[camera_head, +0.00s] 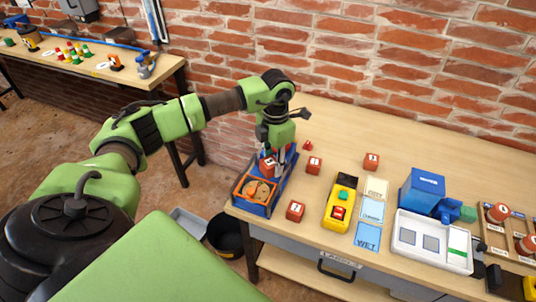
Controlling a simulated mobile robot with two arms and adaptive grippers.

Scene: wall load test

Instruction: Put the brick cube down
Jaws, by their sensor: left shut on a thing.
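My left gripper (277,152) points down over a blue stand (251,207) near the left end of the workbench. It is shut on a red brick cube (267,167), which is partly hidden by the fingers. I cannot tell whether the cube touches the stand. Other red brick cubes with white marks lie on the bench: one just right of the stand (314,165), one in front of it (295,211) and one farther back (371,162). The stand has an orange front panel (257,190). My right gripper is not in view.
A yellow device (341,205) stands right of the stand, beside cards, one marked WET (368,237). A blue box (422,190) and a white tray (433,240) are farther right. A black bin (226,236) stands below.

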